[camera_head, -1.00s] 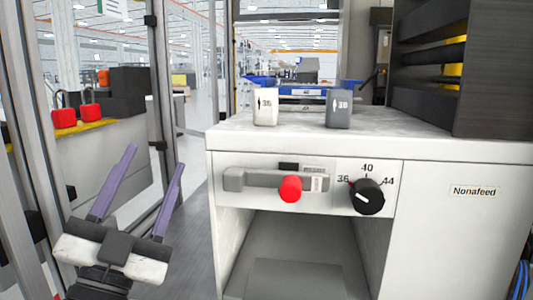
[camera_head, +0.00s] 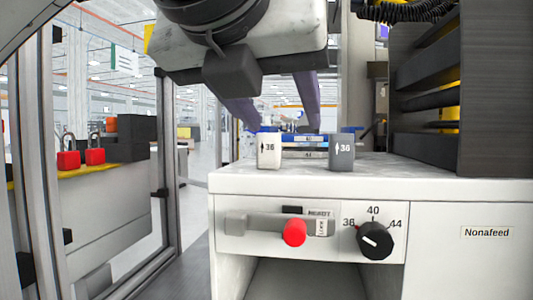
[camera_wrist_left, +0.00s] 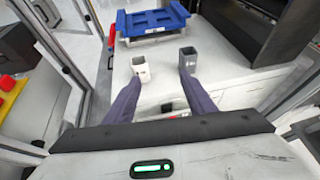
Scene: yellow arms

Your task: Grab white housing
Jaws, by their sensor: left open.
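The white housing (camera_head: 268,150), marked 36, stands upright on the left part of the white machine top. It also shows in the left wrist view (camera_wrist_left: 140,67), just ahead of the left fingertip. My left gripper (camera_head: 283,124) is open and empty, reaching in from the top of the head view above and in front of the housings. Its purple fingers also show in the left wrist view (camera_wrist_left: 161,77), spread apart. A grey housing (camera_head: 341,152), also marked 36, stands to the right of the white one and lies ahead of the other fingertip. My right gripper is out of view.
A blue tray (camera_wrist_left: 152,24) sits behind the housings. A dark ribbed unit (camera_head: 428,90) stands on the right of the machine top. The front panel has a red knob (camera_head: 294,233) and a black dial (camera_head: 375,241). A metal-framed glass panel stands at left.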

